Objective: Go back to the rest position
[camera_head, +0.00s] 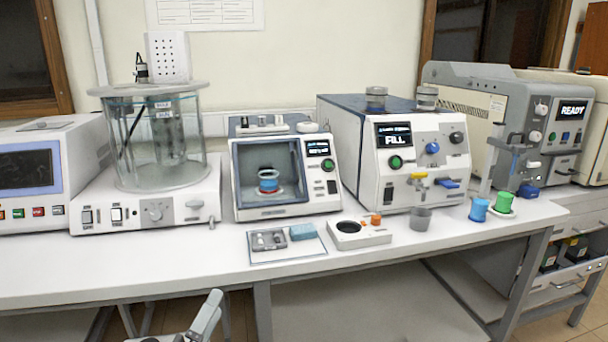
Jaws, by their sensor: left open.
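My left gripper (205,318) shows at the bottom edge, in front of the table's front edge and below the tabletop. It is open and holds nothing; part of it is cut off by the frame. My right gripper is not in view. The white lab table (120,277) runs across the view with the test machines on it, apart from my gripper.
A glass bath (155,140), a windowed machine (285,175), a FILL machine (395,150) and a READY machine (510,120) line the back. A mat (290,257), a white block (360,236), and grey (420,219), blue (478,210) and green (503,203) cups stand in front. The left front tabletop is clear.

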